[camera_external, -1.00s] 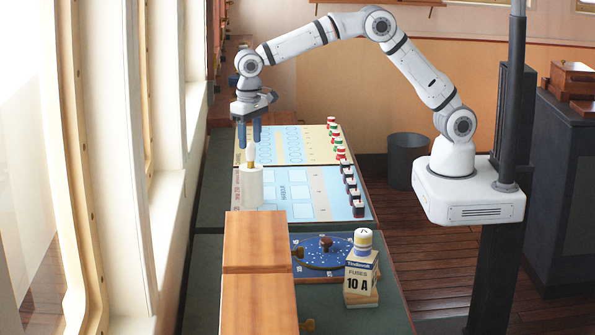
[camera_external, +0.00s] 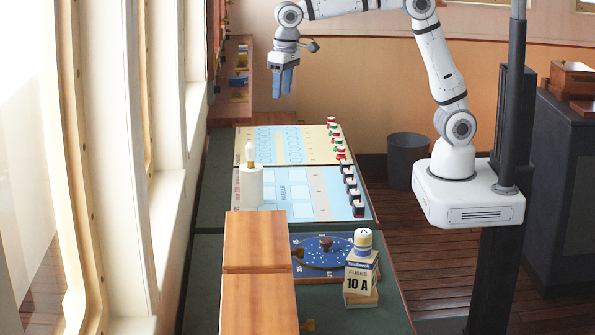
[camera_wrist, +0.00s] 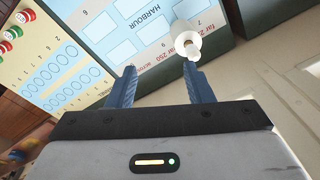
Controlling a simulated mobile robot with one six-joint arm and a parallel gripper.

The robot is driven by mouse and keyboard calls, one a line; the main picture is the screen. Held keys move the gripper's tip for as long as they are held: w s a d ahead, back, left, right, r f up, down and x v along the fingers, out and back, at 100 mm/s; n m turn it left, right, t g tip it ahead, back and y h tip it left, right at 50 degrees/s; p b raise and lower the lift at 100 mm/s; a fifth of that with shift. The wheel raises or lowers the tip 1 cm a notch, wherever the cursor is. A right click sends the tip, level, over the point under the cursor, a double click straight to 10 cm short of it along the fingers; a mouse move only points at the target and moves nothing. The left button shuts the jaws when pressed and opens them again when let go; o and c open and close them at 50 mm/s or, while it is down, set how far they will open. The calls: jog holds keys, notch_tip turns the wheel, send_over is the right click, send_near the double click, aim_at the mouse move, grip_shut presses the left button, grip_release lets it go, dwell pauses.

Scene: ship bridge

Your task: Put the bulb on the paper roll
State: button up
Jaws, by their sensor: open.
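The bulb (camera_external: 250,155), pale with a brass-coloured base, stands upright on top of the white paper roll (camera_external: 249,188) at the left edge of the printed boards. In the wrist view the bulb (camera_wrist: 192,50) lies over the end of the paper roll (camera_wrist: 187,36), just past the right fingertip in the picture. My gripper (camera_external: 283,82) is open and empty, raised above and behind the roll, clear of the bulb. Its two blue fingers, with a gap between them, also show in the wrist view (camera_wrist: 159,76).
Red, white and green pieces (camera_external: 335,138) and dark pieces (camera_external: 352,190) line the boards' right edge. A window wall bounds the left.

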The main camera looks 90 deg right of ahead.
jog(key=s+d+f+n+t, duration=0.1)
jog(key=s+d+f+n, duration=0.1)
jog(key=s, duration=0.7)
jog(key=s+d+f+n, duration=0.2)
jog(key=s, duration=0.8)
jog(key=s+d+f+n+t, duration=0.1)
jog(key=s+d+f, duration=0.1)
jog(key=s, duration=0.8)
jog(key=shift+f+n+t, duration=0.3)
jog(key=shift+f+n, duration=0.1)
jog(key=shift+w+f+b, duration=0.1)
jog(key=shift+f+b, duration=0.2)
jog(key=shift+f, duration=0.05)
